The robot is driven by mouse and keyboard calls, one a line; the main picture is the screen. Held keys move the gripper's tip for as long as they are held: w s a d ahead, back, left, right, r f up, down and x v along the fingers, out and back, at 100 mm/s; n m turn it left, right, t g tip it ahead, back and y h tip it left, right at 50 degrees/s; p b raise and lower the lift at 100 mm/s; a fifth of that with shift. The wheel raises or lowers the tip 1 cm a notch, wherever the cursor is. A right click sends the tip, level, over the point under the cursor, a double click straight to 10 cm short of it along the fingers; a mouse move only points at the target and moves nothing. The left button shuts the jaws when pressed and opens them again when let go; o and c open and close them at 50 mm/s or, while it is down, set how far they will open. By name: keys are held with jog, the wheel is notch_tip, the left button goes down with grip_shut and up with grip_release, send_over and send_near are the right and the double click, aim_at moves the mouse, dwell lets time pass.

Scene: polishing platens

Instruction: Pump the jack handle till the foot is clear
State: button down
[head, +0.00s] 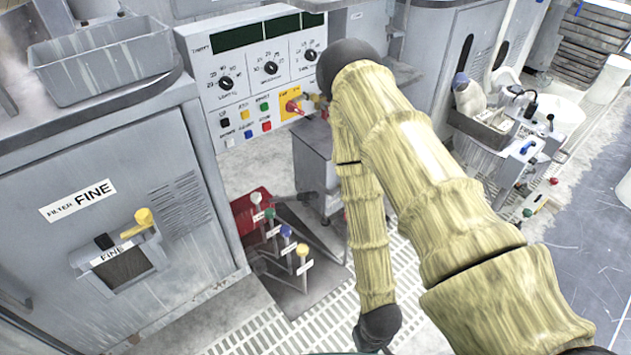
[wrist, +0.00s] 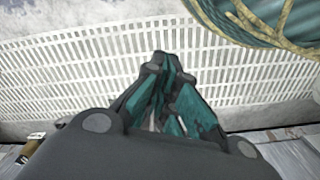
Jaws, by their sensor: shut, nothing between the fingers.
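I cannot make out a jack, its handle or a foot for certain in either view. A red box-like thing (head: 250,212) sits on the floor beside the grey cabinet in the head view, partly hidden behind upright levers; I cannot tell whether it is the jack. My gripper (wrist: 166,65) shows in the wrist view with its dark and teal fingers closed together and empty, over a slotted floor grating. It touches nothing that I can see. In the head view my yellow-sleeved arm reaches down right of centre, and the fingers cannot be made out there.
Levers with white, green, blue and yellow knobs (head: 286,232) stand on a dark plate. A control panel (head: 255,75) and a FINE filter cabinet (head: 120,215) are behind and left. Floor grating (wrist: 90,65) is clear below; a teal rounded thing (wrist: 262,18) is close at upper right.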

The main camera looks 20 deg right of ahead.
jog(key=w+r+t+y+b, duration=0.1)
jog(key=w+r, duration=0.2)
jog(key=w, duration=0.6)
jog(key=w+d+r+t+b, duration=0.1)
jog(key=w+r+t, duration=0.15)
jog(key=w, duration=0.55)
jog(key=w+r+t+y+b, duration=0.1)
jog(key=w+r, duration=0.2)
jog(key=w, duration=0.6)
jog(key=w+d+r+n+t+y+b, duration=0.1)
jog(key=w+d+r+n+t+b, duration=0.1)
jog(key=w+r, duration=1.4)
notch_tip(320, 180, up, 3)
jog(key=shift+w+d+f+t, duration=0.2)
jog(key=shift+w+d+t, duration=0.15)
jog(key=shift+d+t, duration=0.35)
jog(key=shift+d, duration=0.1)
jog(key=b+x, duration=0.1)
jog(key=x, duration=0.2)
jog(key=s+f+b+x, duration=0.1)
jog(key=x, duration=0.3)
jog(key=s+b+x, duration=0.1)
jog(key=b+x, duration=0.1)
jog(key=x, duration=0.1)
jog(key=shift+w+f, duration=0.3)
jog(key=shift+f, duration=0.3)
jog(key=shift+s+f, duration=0.55)
jog(key=shift+f, duration=0.05)
